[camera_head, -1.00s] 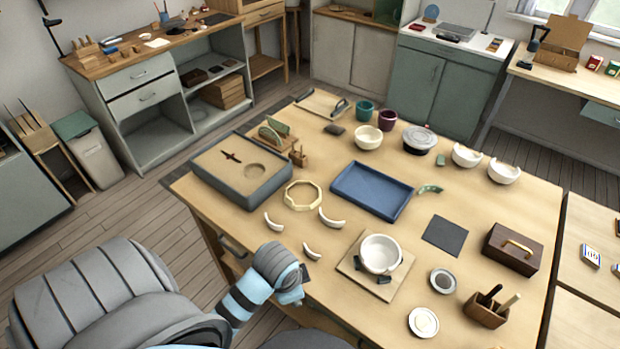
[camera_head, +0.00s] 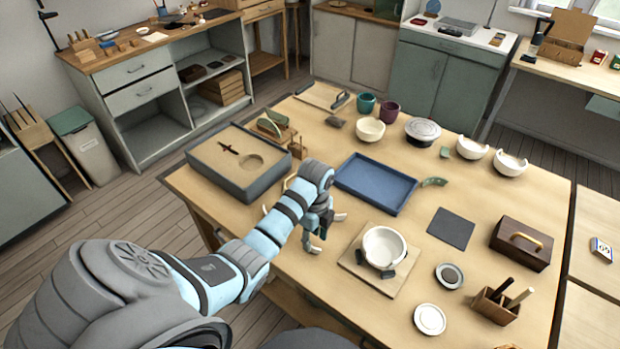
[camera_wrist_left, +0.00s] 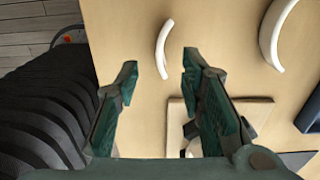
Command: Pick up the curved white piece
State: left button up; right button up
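A small curved white piece (camera_wrist_left: 162,48) lies on the table; in the left wrist view its lower end shows between the fingertips. In the head view it shows just below my left gripper (camera_head: 316,238), partly hidden. The left gripper is open and empty, pointing down over the table; its two green fingers (camera_wrist_left: 160,64) stand apart either side of the piece. I cannot tell the exact height of the tips. A larger curved white piece (camera_wrist_left: 274,36) lies farther right in the wrist view; in the head view only its end (camera_head: 340,216) shows past the gripper. My right gripper is out of view.
A white bowl (camera_head: 384,244) stands on a wooden board (camera_head: 352,262) right of the gripper. A blue tray (camera_head: 372,182) lies beyond it. A grey box (camera_head: 262,186) stands at the left. My arm largely hides the pale ring. A dark mat (camera_head: 451,227) lies farther right.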

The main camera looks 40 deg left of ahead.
pick_arm(q)
jog(key=f, duration=0.3)
jog(key=f+b, duration=0.1)
jog(key=shift+a+f, duration=0.3)
jog(key=shift+f, duration=0.05)
grip_shut()
jog(key=shift+r, duration=0.1)
